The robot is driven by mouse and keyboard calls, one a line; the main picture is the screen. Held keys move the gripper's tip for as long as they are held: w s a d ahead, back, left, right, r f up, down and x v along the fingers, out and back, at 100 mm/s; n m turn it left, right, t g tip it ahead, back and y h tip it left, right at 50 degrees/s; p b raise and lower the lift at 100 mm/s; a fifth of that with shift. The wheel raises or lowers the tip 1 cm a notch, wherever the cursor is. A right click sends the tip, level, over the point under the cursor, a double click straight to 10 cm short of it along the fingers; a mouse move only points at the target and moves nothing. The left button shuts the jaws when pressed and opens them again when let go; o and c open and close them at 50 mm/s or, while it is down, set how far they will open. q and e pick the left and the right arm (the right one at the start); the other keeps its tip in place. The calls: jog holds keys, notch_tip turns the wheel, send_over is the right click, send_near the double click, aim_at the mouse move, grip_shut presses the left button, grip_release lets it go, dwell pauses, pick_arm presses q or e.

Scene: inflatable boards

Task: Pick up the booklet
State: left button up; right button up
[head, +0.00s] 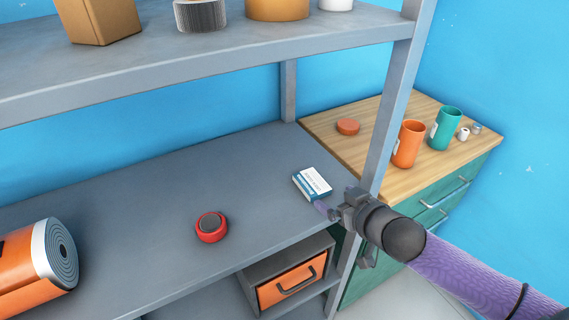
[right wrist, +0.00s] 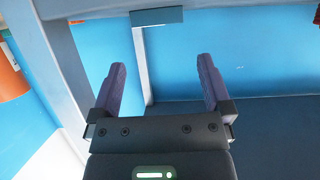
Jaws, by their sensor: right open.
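The booklet (head: 313,183), white on top with blue edges, lies flat on the grey shelf board near its right end, close to the upright post. My right gripper (head: 323,207) is at the shelf's front right, just in front of the booklet, with a purple finger close to the booklet's near edge; I cannot tell whether they touch. In the right wrist view the two purple fingers (right wrist: 163,90) stand wide apart with nothing held between them. I cannot make out the booklet in that view. My left gripper is not in view.
A red round object (head: 211,228) and an orange roll (head: 38,268) lie on the same board. The grey post (head: 393,105) rises beside my right gripper. An upper shelf (head: 200,60) hangs above. A wooden-topped cabinet (head: 360,158) with an orange cup (head: 408,145) stands behind the post.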

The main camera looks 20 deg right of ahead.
aim_at(312, 182)
jog(key=b+x, duration=0.5)
jog(key=x, duration=0.4)
jog(key=shift+w+d+f, duration=0.1)
jog(key=shift+w+f, duration=0.1)
jog(key=shift+w, duration=0.25)
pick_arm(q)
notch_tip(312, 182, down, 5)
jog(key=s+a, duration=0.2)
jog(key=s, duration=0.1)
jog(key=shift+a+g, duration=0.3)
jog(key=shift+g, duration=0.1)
pick_arm(e)
jog(key=shift+r, duration=0.15)
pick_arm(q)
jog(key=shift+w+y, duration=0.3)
pick_arm(e)
jog(key=c, duration=1)
